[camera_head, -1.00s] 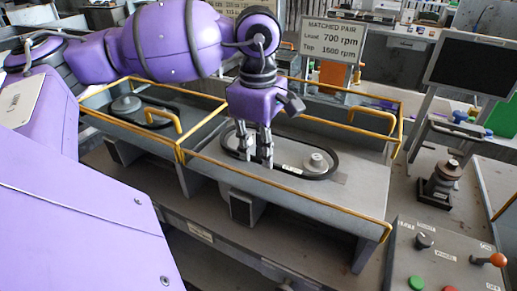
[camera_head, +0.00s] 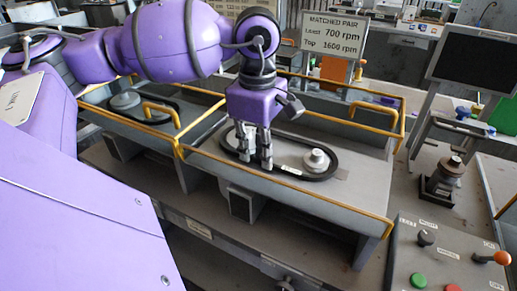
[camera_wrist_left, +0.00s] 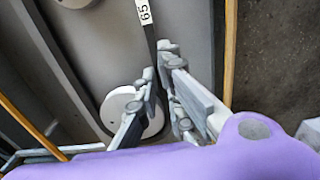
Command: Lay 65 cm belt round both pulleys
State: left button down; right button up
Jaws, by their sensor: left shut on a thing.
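The black belt (camera_head: 325,178) lies as a long loop in the right-hand bay of the housing. Its white label, marked 65, shows in the left wrist view (camera_wrist_left: 145,12). The right pulley (camera_head: 316,160), a grey stepped disc, stands inside the loop. A pale pulley disc (camera_wrist_left: 118,103) lies beside my fingers in the wrist view, inside the belt. My left gripper (camera_head: 255,162) points down at the left end of the loop and is shut on the belt's near strand. My fingers partly hide that end. Whether the belt is seated in the grooves cannot be told. My right gripper is not in view.
Yellow rails (camera_head: 290,188) edge the bay. The left bay holds another pulley (camera_head: 125,101) and belt. A sign (camera_head: 333,38) stands behind. To the right are a spool stand (camera_head: 442,185), a dark screen (camera_head: 475,62) and a control panel (camera_head: 440,258).

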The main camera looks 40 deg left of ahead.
pick_arm(q)
jog(key=c, duration=1.8)
grip_release()
jog(key=shift+r, duration=0.15)
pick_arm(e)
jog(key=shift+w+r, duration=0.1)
pick_arm(q)
jog(key=shift+r+p, duration=1.6)
jog(key=shift+r, duration=2.05)
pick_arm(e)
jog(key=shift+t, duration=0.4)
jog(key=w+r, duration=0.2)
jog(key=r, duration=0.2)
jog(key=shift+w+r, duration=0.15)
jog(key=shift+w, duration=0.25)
